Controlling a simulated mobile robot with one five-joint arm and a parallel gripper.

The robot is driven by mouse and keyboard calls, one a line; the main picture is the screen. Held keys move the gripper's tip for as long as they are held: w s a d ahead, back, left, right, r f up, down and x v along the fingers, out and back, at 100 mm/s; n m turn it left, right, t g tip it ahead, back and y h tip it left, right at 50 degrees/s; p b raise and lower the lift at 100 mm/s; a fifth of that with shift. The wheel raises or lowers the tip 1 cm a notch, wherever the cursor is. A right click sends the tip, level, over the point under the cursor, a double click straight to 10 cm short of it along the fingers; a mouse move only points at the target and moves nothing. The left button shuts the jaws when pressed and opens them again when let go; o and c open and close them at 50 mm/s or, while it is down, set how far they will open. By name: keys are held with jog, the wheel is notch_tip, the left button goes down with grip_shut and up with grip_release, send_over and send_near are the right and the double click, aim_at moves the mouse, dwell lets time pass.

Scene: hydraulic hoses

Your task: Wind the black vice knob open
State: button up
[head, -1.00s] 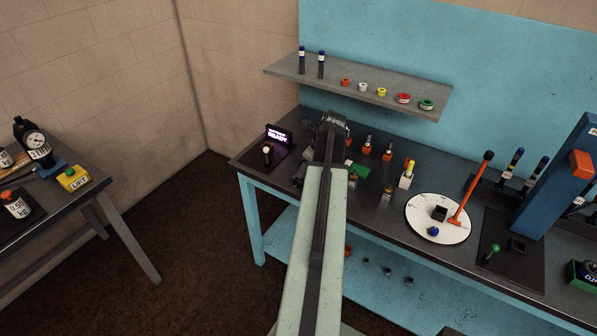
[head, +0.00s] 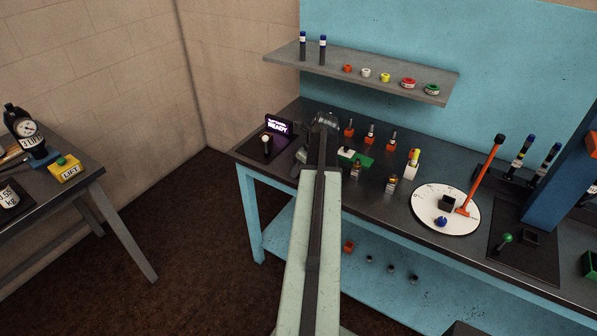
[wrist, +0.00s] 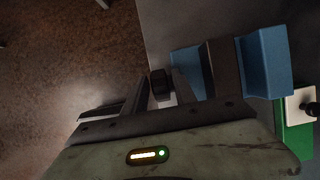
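In the wrist view the black vice knob (wrist: 160,84) shows between the two dark fingers of my gripper (wrist: 158,76). The fingers stand apart, one on each side of the knob; I cannot tell whether either touches it. The vice has blue jaws (wrist: 264,64) and a dark middle part, to the right of my fingers. In the head view my arm's end (head: 325,125) is over the left part of the workbench (head: 400,205). My arm hides the knob and most of the vice there.
A small lit screen (head: 279,125) stands left of my arm's end. A green block (head: 364,162) and several orange-based fittings stand to its right. A white dial disc (head: 428,211) with an orange lever lies further right. A shelf (head: 430,93) hangs behind.

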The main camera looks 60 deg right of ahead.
grip_shut()
jog(key=shift+w+d+r+g+p, duration=0.1)
jog(key=shift+w+r+g+p, duration=0.2)
jog(key=shift+g+p, duration=0.55)
jog(key=shift+w+f+g, duration=0.2)
jog(key=shift+f+g, duration=0.15)
jog(key=shift+g, duration=0.8)
jog(key=shift+s+g, duration=0.1)
jog(key=shift+g, duration=0.2)
jog(key=shift+o, duration=2.2)
grip_release()
jog(key=shift+r, duration=0.1)
